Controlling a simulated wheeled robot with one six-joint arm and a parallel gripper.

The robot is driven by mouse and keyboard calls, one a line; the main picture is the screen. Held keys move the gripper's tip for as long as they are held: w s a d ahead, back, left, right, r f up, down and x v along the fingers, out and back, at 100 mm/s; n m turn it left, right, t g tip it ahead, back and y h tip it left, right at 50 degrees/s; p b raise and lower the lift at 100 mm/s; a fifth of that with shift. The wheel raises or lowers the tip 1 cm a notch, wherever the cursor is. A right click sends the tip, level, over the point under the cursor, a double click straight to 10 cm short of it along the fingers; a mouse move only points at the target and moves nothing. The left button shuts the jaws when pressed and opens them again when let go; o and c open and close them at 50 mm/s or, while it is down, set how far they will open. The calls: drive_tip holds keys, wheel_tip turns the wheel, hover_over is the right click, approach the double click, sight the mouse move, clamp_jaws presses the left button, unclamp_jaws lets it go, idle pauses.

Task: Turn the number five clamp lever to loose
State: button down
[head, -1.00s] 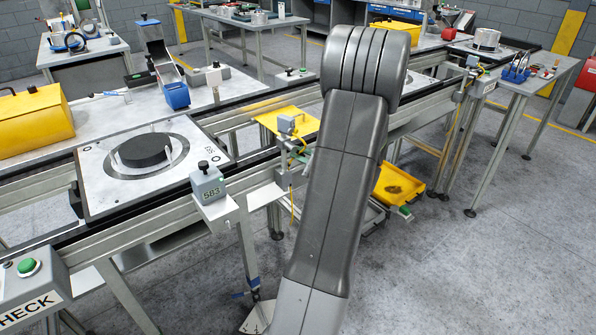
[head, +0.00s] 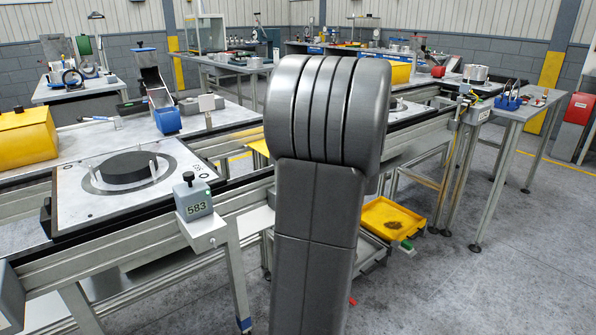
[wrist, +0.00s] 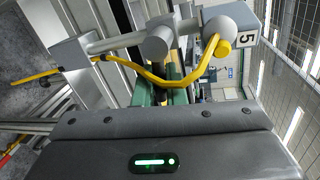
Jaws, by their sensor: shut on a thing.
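In the wrist view, a grey block marked 5 (wrist: 246,39) is at the upper right. A grey fixture of rods and round joints (wrist: 156,43) runs left from it, with a yellow cable (wrist: 172,83) looping below. My gripper (wrist: 166,88) has green fingers, close under the fixture, shut on a thin part that I take to be the number five clamp lever. That part is mostly hidden by the fingers, cable and gripper body, so its loose or tight setting cannot be read. In the head view my arm hides the gripper and this fixture.
A pallet with a black disc (head: 128,167) sits on the conveyor at left, beside a grey box reading 583 (head: 193,197). A yellow tray (head: 391,217) is low behind my arm. A side table (head: 534,102) stands right. The floor at right is clear.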

idle(0.4)
drive_tip(key=c, duration=1.6)
unclamp_jaws()
drive_tip(key=v, duration=1.4)
drive_tip(key=shift+p, duration=0.3)
drive_tip(key=shift+w+a, duration=0.1)
drive_tip(key=shift+a, duration=0.05)
drive_tip(key=x, duration=1.3)
drive_tip(key=shift+w+a+f+b, duration=0.1)
drive_tip(key=shift+w+a+b, duration=0.05)
drive_tip(key=shift+w+b, duration=0.15)
drive_tip(key=shift+s, duration=0.1)
